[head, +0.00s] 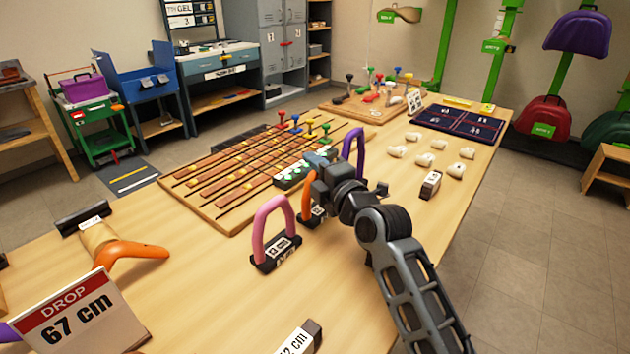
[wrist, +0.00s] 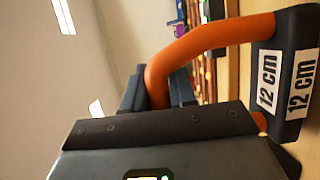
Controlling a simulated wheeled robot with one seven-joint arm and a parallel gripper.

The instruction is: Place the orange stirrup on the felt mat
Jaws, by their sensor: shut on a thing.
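The orange stirrup (head: 305,206) is an orange arch on a black base, partly hidden by my gripper (head: 317,184) in the head view. In the wrist view the orange stirrup (wrist: 210,42) runs from the jaws to its black base with two white "12 cm" labels, at right. I cannot tell whether the base touches the table. A dark blue panelled mat (head: 458,124), seemingly the felt mat, lies at the table's far right with small white labels on it.
A pink stirrup (head: 270,222) stands just left of my gripper, and a purple one (head: 361,152) just behind it. A slatted wooden board (head: 220,190) lies to the left. Several cream pieces (head: 424,160) and a small labelled block (head: 431,184) stand before the mat.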

